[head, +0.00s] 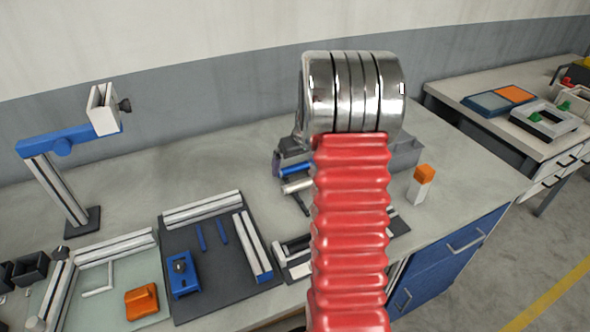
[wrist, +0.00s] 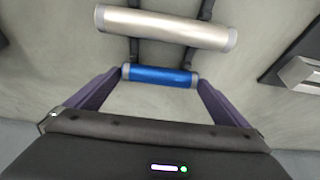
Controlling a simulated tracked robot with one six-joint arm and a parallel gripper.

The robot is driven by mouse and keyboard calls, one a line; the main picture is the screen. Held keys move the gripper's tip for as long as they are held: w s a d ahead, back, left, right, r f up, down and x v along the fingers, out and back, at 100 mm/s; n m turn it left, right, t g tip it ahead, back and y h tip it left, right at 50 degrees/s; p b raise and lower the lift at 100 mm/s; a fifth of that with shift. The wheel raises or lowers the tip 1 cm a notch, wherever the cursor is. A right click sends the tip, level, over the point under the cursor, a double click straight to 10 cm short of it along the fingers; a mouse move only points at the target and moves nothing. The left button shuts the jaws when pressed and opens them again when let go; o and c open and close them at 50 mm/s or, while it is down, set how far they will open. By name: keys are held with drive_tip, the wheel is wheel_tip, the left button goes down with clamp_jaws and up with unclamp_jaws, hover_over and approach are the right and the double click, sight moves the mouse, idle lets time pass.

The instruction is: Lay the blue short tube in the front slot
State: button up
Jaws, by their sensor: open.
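The blue short tube (wrist: 160,76) has grey end caps and lies across the view between the tips of my gripper's purple fingers (wrist: 159,80). The fingers stand open, one near each end of it; I cannot tell whether they touch it. A longer silver tube (wrist: 166,28) lies beyond it, with dark rails under or beside both. In the head view the blue tube (head: 291,170) and the silver tube (head: 297,186) show just left of my arm, which hides most of my gripper. I cannot make out the front slot for certain.
A dark tray (head: 225,292) with pale bars and a blue block stands to the left. A white bottle with an orange cap (head: 422,183) stands to the right. A pale rack (head: 291,262) lies nearer me, partly hidden by my arm.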

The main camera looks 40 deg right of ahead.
sight(295, 167)
drive_tip(key=c, duration=0.9)
drive_tip(key=shift+r, duration=0.1)
wheel_tip(295, 167, up, 10)
idle(0.4)
idle(0.4)
